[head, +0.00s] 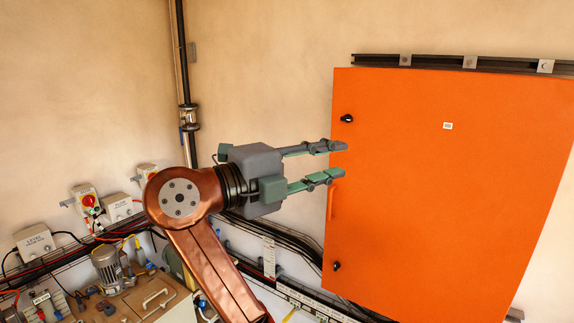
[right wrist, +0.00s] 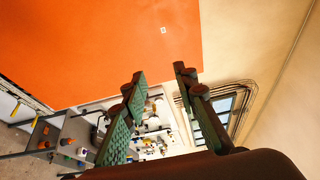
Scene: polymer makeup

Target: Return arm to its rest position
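My right gripper (head: 328,162) is raised in the middle of the head view, its fingers pointing right toward the orange cabinet (head: 450,190). The two green-grey fingers are apart with nothing between them. In the head view the fingertips overlap the cabinet's left edge near its handle (head: 332,200); I cannot tell whether they touch it. In the right wrist view the gripper (right wrist: 160,75) also shows open and empty, with the orange panel (right wrist: 110,40) beyond the fingers. My left gripper is not in view.
A bench (head: 150,296) with a metal motor (head: 108,266) lies at the lower left. Switch boxes (head: 87,201) are on the left wall. A vertical pipe (head: 183,60) runs down the wall behind my arm. Bare wall is free above the gripper.

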